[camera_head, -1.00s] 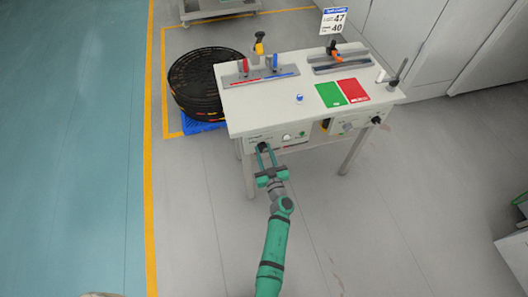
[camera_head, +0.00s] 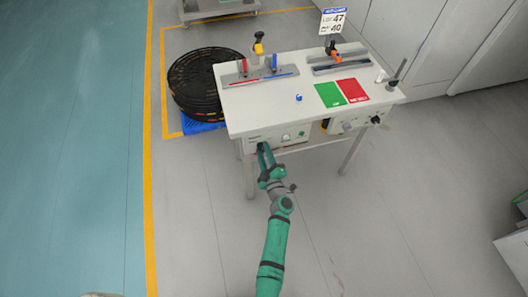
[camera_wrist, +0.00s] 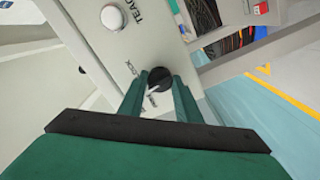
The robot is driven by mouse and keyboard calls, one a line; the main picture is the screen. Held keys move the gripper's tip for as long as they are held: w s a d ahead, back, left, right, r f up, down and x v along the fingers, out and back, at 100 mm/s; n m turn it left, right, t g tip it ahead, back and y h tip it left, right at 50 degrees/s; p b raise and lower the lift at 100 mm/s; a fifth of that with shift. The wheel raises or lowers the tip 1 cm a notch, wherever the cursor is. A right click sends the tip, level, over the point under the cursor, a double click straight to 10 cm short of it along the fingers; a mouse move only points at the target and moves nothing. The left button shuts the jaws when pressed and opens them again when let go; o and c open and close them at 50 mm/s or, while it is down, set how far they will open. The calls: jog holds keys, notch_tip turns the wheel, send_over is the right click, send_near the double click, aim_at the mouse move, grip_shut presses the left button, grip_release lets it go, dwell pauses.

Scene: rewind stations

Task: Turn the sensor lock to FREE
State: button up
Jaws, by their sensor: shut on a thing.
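The sensor lock is a round black knob (camera_wrist: 160,78) on the pale front panel (camera_wrist: 90,45) of the bench, with small lettering beside it that I cannot fully read. My gripper (camera_wrist: 160,86) is shut on this knob, with one green finger on each side of it. In the head view my gripper (camera_head: 263,149) reaches the left end of the bench's front panel, and its fingers are turned nearly edge-on. They mostly hide the knob there. Which marking the knob points to cannot be told.
The bench (camera_head: 245,118) carries a green pad (camera_head: 330,95), a red pad (camera_head: 352,90) and small clamps. A white knob (camera_wrist: 112,17) sits on the same panel. A black coil (camera_head: 195,85) lies on a blue pallet at left. The floor in front is clear.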

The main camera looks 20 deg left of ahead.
jog(key=n, duration=0.4)
jog(key=shift+n, duration=1.5)
jog(key=shift+w+d, duration=0.1)
jog(key=o, duration=1.1)
jog(key=shift+c, duration=0.2)
jog(key=shift+s, duration=0.2)
jog(key=v, duration=1)
jog(key=shift+s+d, duration=0.25)
